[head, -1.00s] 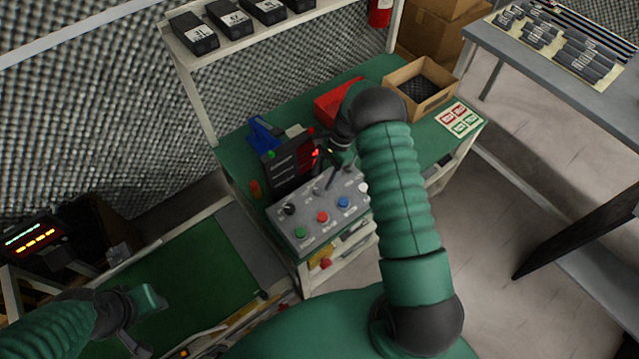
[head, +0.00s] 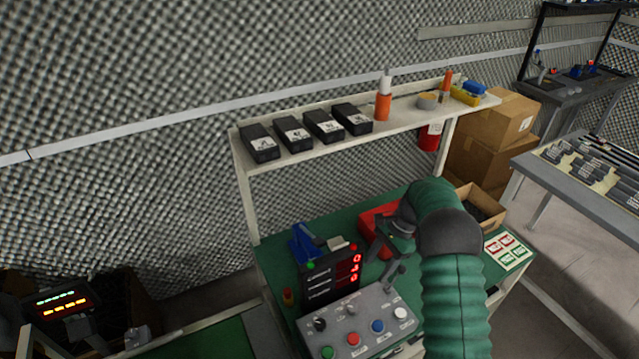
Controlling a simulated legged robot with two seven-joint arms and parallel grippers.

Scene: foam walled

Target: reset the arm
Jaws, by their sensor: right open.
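My right arm, green and ribbed with a dark wrist, reaches up from the lower right in the head view. My right gripper (head: 398,236) is open above the green bench (head: 272,262), in front of the red bin (head: 372,222) and up and to the right of the grey control box (head: 362,318). I see nothing between its fingers. At the lower left, a small grey piece (head: 137,336) shows at the picture's bottom; I cannot tell whether it is part of my left gripper.
A black display unit (head: 330,280) with red digits stands behind the control box. A shelf (head: 300,150) above holds several black boxes (head: 260,143) and bottles. An open cardboard box (head: 482,203) sits right of my arm. A grey table (head: 580,180) is at the right.

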